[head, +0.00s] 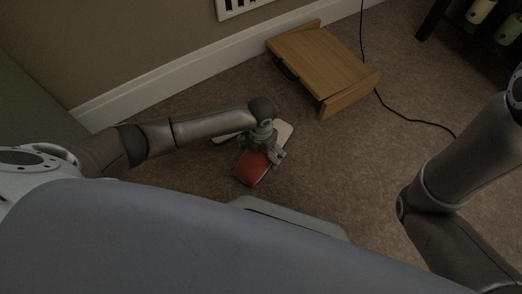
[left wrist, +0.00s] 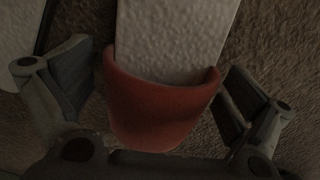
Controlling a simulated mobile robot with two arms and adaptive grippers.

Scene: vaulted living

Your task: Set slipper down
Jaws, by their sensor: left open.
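The slipper has a red toe part (head: 252,169) and a pale insole (head: 285,131). It appears to lie on the brown carpet, insole up, beneath my left gripper (head: 265,146). In the left wrist view the red toe part (left wrist: 160,112) sits between the two spread fingers of my left gripper (left wrist: 157,88). The fingers are open, with a visible gap on each side of the slipper. The wrist and fingers hide the slipper's middle in the head view. My right forearm shows at the right, but its gripper is out of view.
Another pale, flat object (head: 224,138) lies just left of the slipper, partly hidden by my arm. A low wooden stand (head: 322,62) is by the baseboard (head: 160,85). A black cable (head: 410,119) crosses the carpet. Carpet right of the slipper is clear.

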